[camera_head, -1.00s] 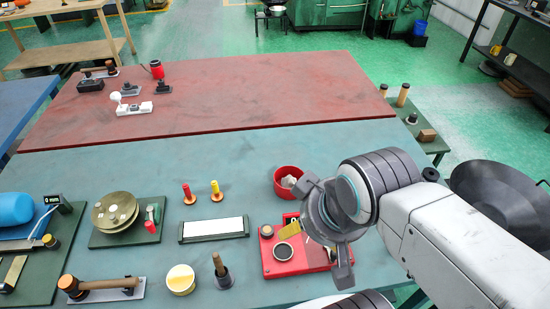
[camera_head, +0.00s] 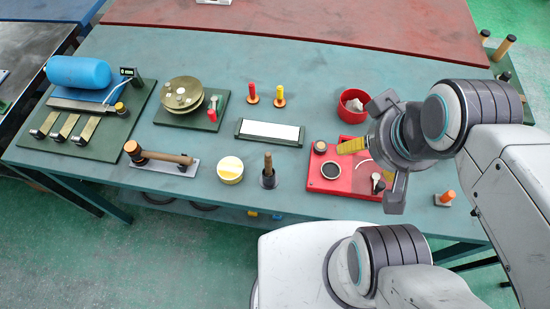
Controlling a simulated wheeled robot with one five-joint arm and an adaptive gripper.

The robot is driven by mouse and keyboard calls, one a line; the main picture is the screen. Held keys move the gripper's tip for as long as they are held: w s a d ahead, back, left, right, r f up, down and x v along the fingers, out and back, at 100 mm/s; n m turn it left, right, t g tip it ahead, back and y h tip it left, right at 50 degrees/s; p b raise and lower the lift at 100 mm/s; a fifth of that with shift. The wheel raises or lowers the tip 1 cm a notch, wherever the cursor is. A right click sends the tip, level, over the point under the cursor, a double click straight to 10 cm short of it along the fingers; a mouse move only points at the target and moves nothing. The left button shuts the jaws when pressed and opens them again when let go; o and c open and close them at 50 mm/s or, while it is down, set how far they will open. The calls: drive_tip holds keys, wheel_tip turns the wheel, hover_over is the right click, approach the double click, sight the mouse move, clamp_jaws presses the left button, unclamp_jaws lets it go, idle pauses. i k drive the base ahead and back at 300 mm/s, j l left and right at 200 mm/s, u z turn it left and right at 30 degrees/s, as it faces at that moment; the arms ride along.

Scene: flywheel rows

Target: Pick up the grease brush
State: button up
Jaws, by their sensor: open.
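A wooden handle standing upright in a small dark grey pot (camera_head: 268,181) looks like the grease brush (camera_head: 268,162); its lower end is hidden in the pot.
The red tray (camera_head: 325,183) holds several small parts and a yellow piece (camera_head: 352,146). A red bowl (camera_head: 353,118), a white-topped block (camera_head: 270,132) and red and yellow pegs stand behind. Bare table surrounds the pot.

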sight(267, 156)
drive_tip(key=j+u, duration=0.1)
drive_tip(key=u, duration=0.35)
drive_tip(key=j+u, duration=0.15)
drive_tip(key=u, duration=0.25)
drive_tip(key=j+u, duration=0.1)
drive_tip(key=u, duration=0.35)
drive_tip(key=i+u, duration=0.1)
drive_tip(key=u, duration=0.35)
drive_tip(key=j+u, duration=0.15)
drive_tip(key=u, duration=0.25)
drive_tip(key=i+u, duration=0.15)
drive_tip(key=u, duration=0.3)
